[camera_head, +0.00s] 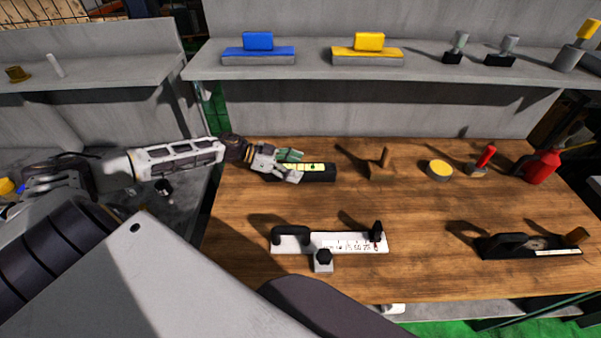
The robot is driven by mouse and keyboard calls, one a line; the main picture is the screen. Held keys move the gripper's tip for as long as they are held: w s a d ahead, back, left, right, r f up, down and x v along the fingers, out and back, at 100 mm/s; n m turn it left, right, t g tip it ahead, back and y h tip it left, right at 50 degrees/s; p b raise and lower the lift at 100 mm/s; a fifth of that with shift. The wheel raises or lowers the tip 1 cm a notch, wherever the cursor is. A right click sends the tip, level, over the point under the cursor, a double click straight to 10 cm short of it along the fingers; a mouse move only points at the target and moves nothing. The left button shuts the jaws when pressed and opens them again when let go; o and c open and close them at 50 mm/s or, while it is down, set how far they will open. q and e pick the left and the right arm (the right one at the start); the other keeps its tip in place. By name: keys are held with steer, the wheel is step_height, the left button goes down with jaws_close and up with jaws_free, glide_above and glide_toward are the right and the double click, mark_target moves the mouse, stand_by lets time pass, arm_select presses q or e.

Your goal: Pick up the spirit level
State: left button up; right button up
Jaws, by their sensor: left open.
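The spirit level (322,174), a short black bar with a pale yellow-green strip on top, lies on the wooden bench towards the back left. My left gripper (298,166) reaches in from the left with its fingers spread over the level's left end. The gripper and its fingers hide that end, and I cannot tell whether they touch it. My right gripper is not in view.
The wooden bench (420,210) also holds a white measuring tool (345,243), a small wooden-handled block (381,168), a yellow round tin (439,170), a red bottle (543,167) and a black tool (510,247). A grey shelf (310,73) runs behind. The bench's middle is clear.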

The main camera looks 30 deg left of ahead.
mark_target(295, 167)
arm_select(q)
steer(key=shift+c, duration=0.2)
steer(key=c, duration=1.4)
steer(key=shift+r, duration=0.1)
jaws_close()
steer(key=shift+w+r, duration=0.1)
steer(key=shift+r, duration=1.3)
step_height(295, 167, up, 5)
steer(key=shift+f, duration=0.2)
steer(key=shift+r, duration=1.3)
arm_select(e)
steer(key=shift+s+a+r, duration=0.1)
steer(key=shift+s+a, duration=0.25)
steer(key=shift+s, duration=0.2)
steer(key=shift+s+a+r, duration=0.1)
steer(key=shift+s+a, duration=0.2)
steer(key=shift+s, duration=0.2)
